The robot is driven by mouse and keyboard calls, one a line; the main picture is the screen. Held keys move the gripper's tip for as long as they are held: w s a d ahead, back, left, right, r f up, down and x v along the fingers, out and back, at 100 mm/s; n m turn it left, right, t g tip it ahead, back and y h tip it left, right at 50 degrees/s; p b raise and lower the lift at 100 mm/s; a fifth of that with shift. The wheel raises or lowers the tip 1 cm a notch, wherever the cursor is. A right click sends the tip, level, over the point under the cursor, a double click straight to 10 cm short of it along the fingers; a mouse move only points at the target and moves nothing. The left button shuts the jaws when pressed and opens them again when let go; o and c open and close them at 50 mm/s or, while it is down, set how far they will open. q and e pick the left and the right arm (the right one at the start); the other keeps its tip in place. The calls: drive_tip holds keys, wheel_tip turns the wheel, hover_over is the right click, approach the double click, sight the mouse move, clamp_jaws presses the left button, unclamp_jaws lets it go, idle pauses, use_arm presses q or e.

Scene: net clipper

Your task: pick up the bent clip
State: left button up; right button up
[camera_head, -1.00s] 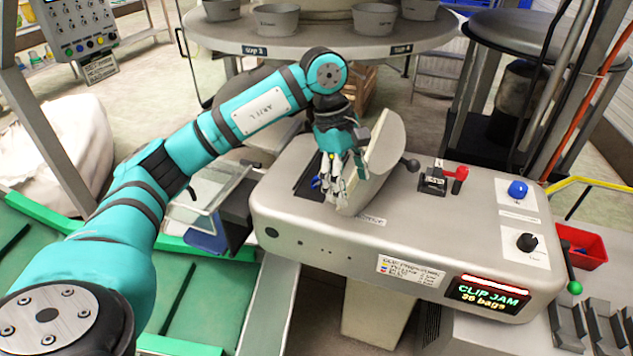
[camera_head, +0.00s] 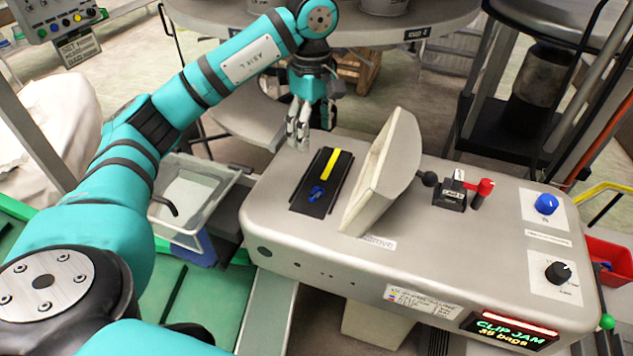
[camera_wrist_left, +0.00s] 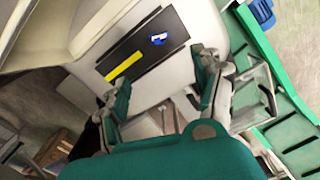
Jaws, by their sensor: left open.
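The bent clip is a small blue piece (camera_head: 317,193) lying in the dark slot plate (camera_head: 307,207) on top of the clipper machine (camera_head: 300,240). A yellow strip (camera_head: 331,163) lies in the same slot, behind the clip. The clip also shows in the left wrist view (camera_wrist_left: 158,39). My left gripper (camera_head: 298,142) is open and empty, above the machine's back left edge, behind the slot. In the left wrist view its two fingers (camera_wrist_left: 158,88) are spread apart, with the slot beyond them. My right gripper is not in view.
A raised cover (camera_head: 385,170) stands open just right of the slot. A black clamp with a red lever (camera_head: 455,190) is further right. The machine's display (camera_head: 512,328) reads "CLIP JAM". A clear bin (camera_head: 190,195) stands left of the machine.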

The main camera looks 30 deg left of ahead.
use_arm(q)
hover_over(316, 190)
drive_tip(key=s, duration=0.1)
wheel_tip(316, 190, down, 5)
wheel_tip(316, 190, down, 3)
drive_tip(key=shift+w+a+f+p, duration=0.1)
drive_tip(key=shift+p, duration=0.6)
wheel_tip(316, 190, down, 3)
drive_tip(key=shift+w+f+p, duration=0.1)
drive_tip(key=shift+p, duration=0.4)
drive_tip(key=f, duration=0.1)
drive_tip(key=f+p, duration=0.1)
drive_tip(key=f, duration=0.1)
drive_tip(key=f+p, duration=0.1)
drive_tip(key=shift+w+f, duration=0.25)
drive_tip(key=shift+w, duration=0.05)
drive_tip(key=shift+f, duration=0.2)
drive_tip(key=c, duration=0.8)
drive_tip(key=shift+c, duration=0.2)
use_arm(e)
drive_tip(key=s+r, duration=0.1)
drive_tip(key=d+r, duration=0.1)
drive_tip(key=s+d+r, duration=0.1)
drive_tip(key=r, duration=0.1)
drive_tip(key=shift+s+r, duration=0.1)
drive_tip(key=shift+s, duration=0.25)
use_arm(q)
drive_tip(key=shift+r, duration=0.15)
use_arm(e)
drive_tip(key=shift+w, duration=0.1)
